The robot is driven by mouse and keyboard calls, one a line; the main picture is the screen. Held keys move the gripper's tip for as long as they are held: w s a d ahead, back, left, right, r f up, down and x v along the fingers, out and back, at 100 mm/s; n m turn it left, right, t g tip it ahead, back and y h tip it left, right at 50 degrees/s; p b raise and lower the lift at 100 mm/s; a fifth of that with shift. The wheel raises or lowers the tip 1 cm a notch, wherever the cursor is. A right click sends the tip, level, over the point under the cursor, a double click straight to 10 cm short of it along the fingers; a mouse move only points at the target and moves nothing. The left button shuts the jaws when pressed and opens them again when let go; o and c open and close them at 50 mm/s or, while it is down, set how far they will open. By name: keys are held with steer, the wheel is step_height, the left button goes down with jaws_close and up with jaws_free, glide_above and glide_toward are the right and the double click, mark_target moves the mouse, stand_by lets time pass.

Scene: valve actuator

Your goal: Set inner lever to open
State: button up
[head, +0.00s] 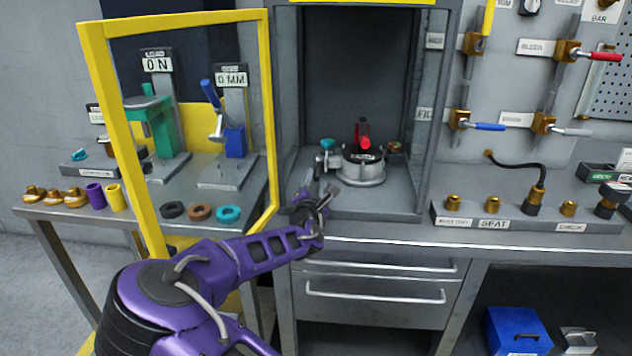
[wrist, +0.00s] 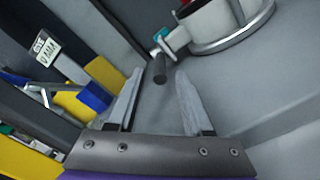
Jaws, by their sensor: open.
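A round grey valve fixture (head: 363,168) stands on the floor of the open cabinet. A red lever (head: 363,134) stands up on its top. A teal fitting (head: 327,144) is at its left side, and a brass-coloured one (head: 393,147) at its right. My gripper (head: 322,194) is open at the cabinet's front left. Which lever is the inner one I cannot tell.
A yellow-framed panel (head: 92,40) stands open at left, near my arm. Behind it are a teal stand (head: 160,125) and a blue one (head: 235,140). Levers with red (head: 606,56) and blue (head: 490,127) handles are on the right wall. The cabinet's side walls limit room.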

steer(key=shift+w, duration=0.5)
jaws_close()
stand_by(1.2)
